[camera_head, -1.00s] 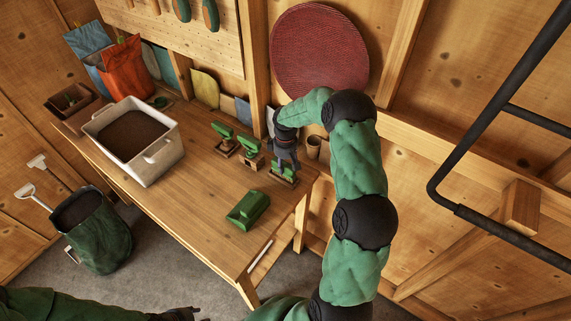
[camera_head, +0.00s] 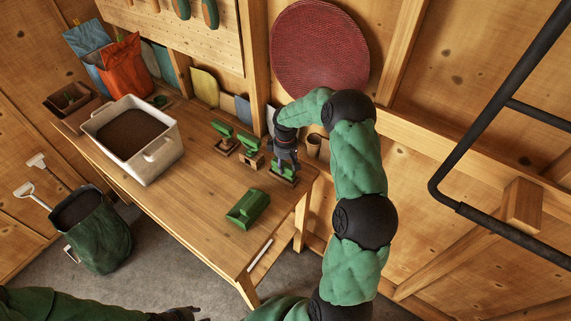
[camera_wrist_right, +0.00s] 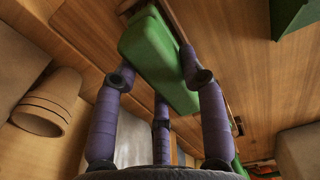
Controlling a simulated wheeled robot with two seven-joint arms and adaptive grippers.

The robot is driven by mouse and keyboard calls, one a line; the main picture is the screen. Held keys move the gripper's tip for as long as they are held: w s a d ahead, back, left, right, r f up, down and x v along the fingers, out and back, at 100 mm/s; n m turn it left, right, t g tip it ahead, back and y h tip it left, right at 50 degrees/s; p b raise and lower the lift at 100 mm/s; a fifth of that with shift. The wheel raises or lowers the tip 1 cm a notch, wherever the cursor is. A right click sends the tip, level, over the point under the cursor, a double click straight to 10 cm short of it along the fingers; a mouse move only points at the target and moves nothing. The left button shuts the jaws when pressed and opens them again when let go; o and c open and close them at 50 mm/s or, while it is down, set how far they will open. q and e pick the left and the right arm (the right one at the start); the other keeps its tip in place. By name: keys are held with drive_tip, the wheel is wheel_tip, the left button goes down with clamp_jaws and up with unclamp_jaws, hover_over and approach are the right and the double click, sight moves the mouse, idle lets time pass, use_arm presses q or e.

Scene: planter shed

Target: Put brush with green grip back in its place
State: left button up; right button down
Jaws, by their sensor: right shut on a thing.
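My right gripper (camera_head: 284,160) is at the right end of the workbench, pointing down at a green-gripped thing, which I take to be the brush with green grip (camera_head: 291,168). In the right wrist view the fingers (camera_wrist_right: 162,85) are shut around the green block-shaped grip (camera_wrist_right: 155,50). A wooden piece shows below the grip in the head view; I cannot tell whether they touch. Two similar green-topped items stand on wooden blocks to the left, one (camera_head: 222,130) farther off and one (camera_head: 249,147) nearer. My left gripper (camera_head: 182,313) is a dark shape at the bottom edge, its fingers unclear.
A green scoop-like tool (camera_head: 248,208) lies on the workbench (camera_head: 195,215) near its front right edge. A white soil tub (camera_head: 165,155) stands at the left. Small brown pots (camera_head: 313,147) stand by the wall beside my right gripper; they also show in the wrist view (camera_wrist_right: 42,108).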

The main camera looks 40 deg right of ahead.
drive_tip(key=c, duration=0.6)
unclamp_jaws()
wheel_tip(320, 180, up, 12)
drive_tip(key=shift+f, duration=0.1)
idle(0.5)
